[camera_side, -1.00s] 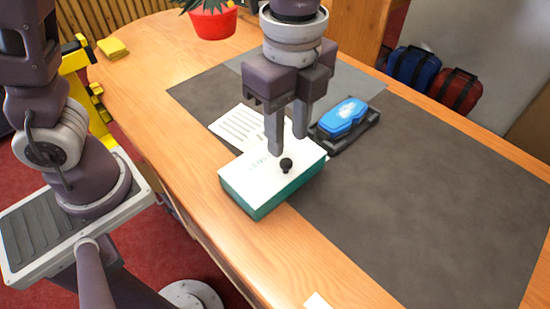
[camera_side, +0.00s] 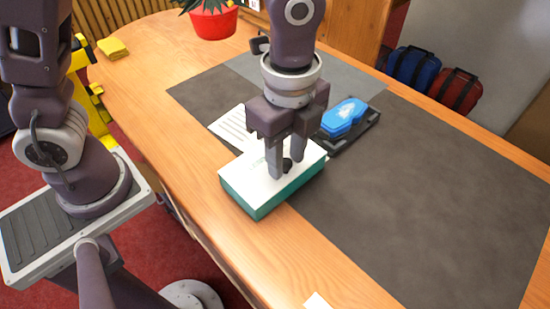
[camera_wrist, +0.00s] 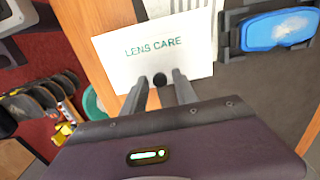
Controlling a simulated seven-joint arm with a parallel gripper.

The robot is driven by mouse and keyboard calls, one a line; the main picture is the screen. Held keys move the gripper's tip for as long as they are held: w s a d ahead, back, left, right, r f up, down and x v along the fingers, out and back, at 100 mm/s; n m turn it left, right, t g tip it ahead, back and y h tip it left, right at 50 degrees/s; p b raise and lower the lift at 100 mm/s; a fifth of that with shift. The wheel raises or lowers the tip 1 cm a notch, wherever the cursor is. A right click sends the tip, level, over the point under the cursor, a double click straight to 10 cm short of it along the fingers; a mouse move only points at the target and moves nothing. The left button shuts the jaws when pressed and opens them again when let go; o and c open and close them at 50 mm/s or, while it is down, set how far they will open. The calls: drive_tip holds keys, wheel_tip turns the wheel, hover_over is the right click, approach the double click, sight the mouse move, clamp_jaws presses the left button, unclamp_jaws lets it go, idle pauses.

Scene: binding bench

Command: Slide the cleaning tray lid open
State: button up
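The cleaning tray is a teal box (camera_side: 262,207) on the wooden table, partly over the dark mat. Its white lid (camera_side: 245,176) covers the top, with no opening visible. In the wrist view the lid (camera_wrist: 112,62) reads "LENS CARE". A small black knob (camera_side: 287,164) stands on the lid and also shows in the wrist view (camera_wrist: 159,80). My gripper (camera_side: 287,171) is low over the lid, fingers pointing down. In the wrist view my gripper (camera_wrist: 160,78) is open, with one finger on each side of the knob and gaps between.
A blue case (camera_side: 343,117) lies in a black tray (camera_side: 361,133) behind the box. A printed sheet (camera_side: 230,125) lies behind it on the left. A red plant pot (camera_side: 212,24) and a yellow pad (camera_side: 113,48) stand farther back. The dark mat (camera_side: 420,205) is clear at right.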

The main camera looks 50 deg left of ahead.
clamp_jaws()
drive_tip(key=shift+a, duration=4.25)
drive_tip(key=shift+c, duration=0.6)
unclamp_jaws()
drive_tip(key=shift+r, duration=0.1)
wheel_tip(320, 180, up, 10)
